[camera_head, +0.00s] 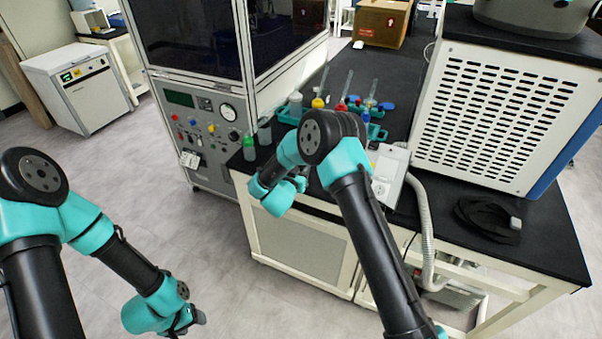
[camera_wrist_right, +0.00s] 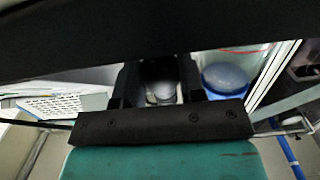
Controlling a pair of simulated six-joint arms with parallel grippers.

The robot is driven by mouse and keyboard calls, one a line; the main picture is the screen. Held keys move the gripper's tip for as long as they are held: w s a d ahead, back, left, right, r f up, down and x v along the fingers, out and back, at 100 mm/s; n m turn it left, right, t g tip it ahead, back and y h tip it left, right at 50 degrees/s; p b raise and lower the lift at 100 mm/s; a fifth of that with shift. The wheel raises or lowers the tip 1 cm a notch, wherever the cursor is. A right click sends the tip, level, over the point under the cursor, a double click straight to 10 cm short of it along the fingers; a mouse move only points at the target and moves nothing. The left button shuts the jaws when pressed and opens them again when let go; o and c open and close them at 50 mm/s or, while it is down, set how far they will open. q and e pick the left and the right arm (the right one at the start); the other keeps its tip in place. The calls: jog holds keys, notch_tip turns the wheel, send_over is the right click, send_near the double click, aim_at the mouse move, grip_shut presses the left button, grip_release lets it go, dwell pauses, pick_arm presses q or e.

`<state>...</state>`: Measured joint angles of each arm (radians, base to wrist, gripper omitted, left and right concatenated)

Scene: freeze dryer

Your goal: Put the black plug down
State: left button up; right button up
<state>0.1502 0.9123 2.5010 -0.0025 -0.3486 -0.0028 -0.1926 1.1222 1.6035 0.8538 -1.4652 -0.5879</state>
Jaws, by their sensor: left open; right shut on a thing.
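My right gripper (camera_wrist_right: 160,88) is shut in the right wrist view on a small rounded thing, dark above and pale below, between its dark fingers. It appears to be the black plug (camera_wrist_right: 158,72), though the view is dim and partly blocked. In the head view my right arm bends over the front edge of the black bench, with the wrist low at the left of its corner; the fingertips and plug are hidden there. My left gripper (camera_head: 190,318) is open and empty over the floor at the lower left.
A teal rack (camera_head: 376,131) with colourful-capped vessels stands on the black bench (camera_head: 540,245). A green-capped bottle (camera_head: 249,150) is at the bench's left edge. A white perforated machine (camera_head: 500,110) fills the right. A black cable coil (camera_head: 487,218) lies in front of it.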

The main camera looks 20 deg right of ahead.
jog(key=shift+f, duration=0.75)
jog(key=shift+f, duration=0.6)
jog(key=o, duration=0.6)
jog(key=shift+o, duration=0.2)
jog(key=shift+r, duration=0.4)
jog(key=shift+s+a+r, duration=0.15)
jog(key=shift+r, duration=0.1)
jog(key=v, duration=1.1)
jog(key=shift+s+a, duration=0.2)
